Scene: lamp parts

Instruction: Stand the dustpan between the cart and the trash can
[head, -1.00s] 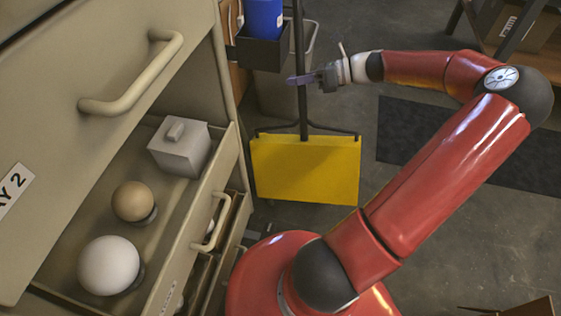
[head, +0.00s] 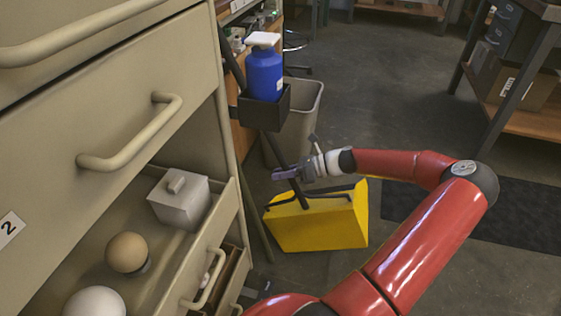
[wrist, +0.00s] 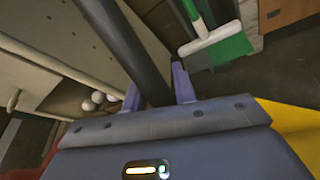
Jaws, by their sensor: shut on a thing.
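The dustpan (head: 320,225) has a yellow pan and a long dark handle. In the head view its pan is low near the floor and the handle leans up to the left, toward the cart. My gripper (head: 286,174) is shut on the handle just above the pan. In the wrist view the dark handle (wrist: 133,45) passes between the purple fingers (wrist: 160,85), and a bit of yellow pan (wrist: 290,118) shows at the right. The beige cart (head: 200,85) stands at the left. The grey trash can (head: 300,122) stands behind the pan, partly hidden by it and my gripper.
A blue pump bottle (head: 265,72) sits in a dark holder (head: 262,106) on the cart's side. An open drawer (head: 170,245) holds balls and a grey box. A green and white broom (wrist: 218,42) shows in the wrist view. A dark mat (head: 480,220) lies right.

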